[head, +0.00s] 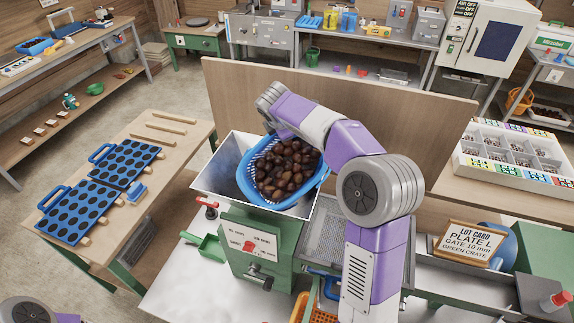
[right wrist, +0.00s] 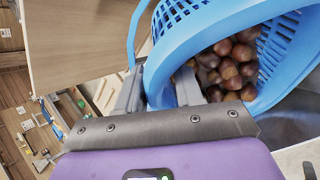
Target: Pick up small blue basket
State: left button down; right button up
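The small blue basket (head: 325,172), full of brown chestnuts (head: 287,168), is tilted over the open metal hopper (head: 218,176) of the green machine. In the right wrist view the slotted wall of the basket (right wrist: 205,50) fills the upper right, with chestnuts (right wrist: 228,62) inside. My right gripper (right wrist: 160,90) has its two fingers on either side of the basket's wall near the rim, and the wall is gripped between them. In the head view my right arm reaches over the basket and its fingertips are hidden. Only a piece of my left arm shows at the bottom left; its gripper is out of frame.
A wooden board (head: 400,112) stands behind the hopper. Black-spotted blue-handled plates (head: 78,210) lie on the left table. A sorting tray (head: 515,160) stands at the right, above a card reading "PLATE L, GATE 10 mm, GREEN CRATE" (head: 468,242). An orange crate (head: 322,312) sits below the machine.

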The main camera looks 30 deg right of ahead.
grip_shut()
dwell(1.3)
jog(key=shift+r, duration=0.3)
